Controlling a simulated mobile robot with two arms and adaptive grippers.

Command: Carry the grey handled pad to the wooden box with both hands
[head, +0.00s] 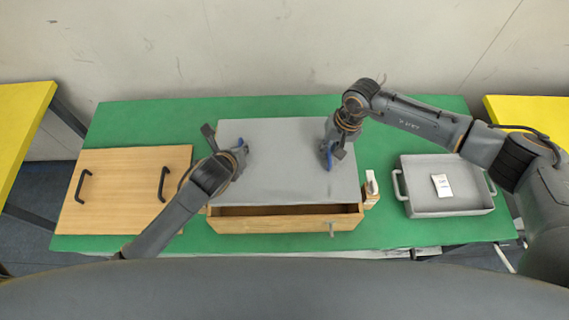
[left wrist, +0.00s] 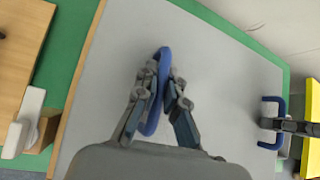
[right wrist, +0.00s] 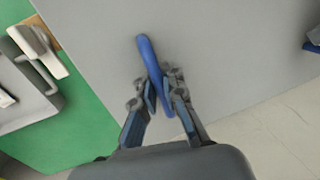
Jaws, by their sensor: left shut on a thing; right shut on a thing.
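The grey pad (head: 285,175) has two blue handles and lies flat across the top of the wooden box (head: 285,224). A dark strip of the box's inside shows in front of the pad's near edge; I cannot tell if the pad touches the box. My left gripper (head: 238,152) is shut on the left blue handle, which shows in the left wrist view (left wrist: 163,75). My right gripper (head: 329,157) is shut on the right blue handle, which shows in the right wrist view (right wrist: 150,58). Most of the box is hidden under the pad.
A wooden board (head: 125,190) with two black handles lies at the left. A white scanner (head: 371,183) stands right beside the box. A grey tray (head: 415,206) holding a white labelled item (head: 441,185) is further right. The green table (head: 400,125) is clear behind it.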

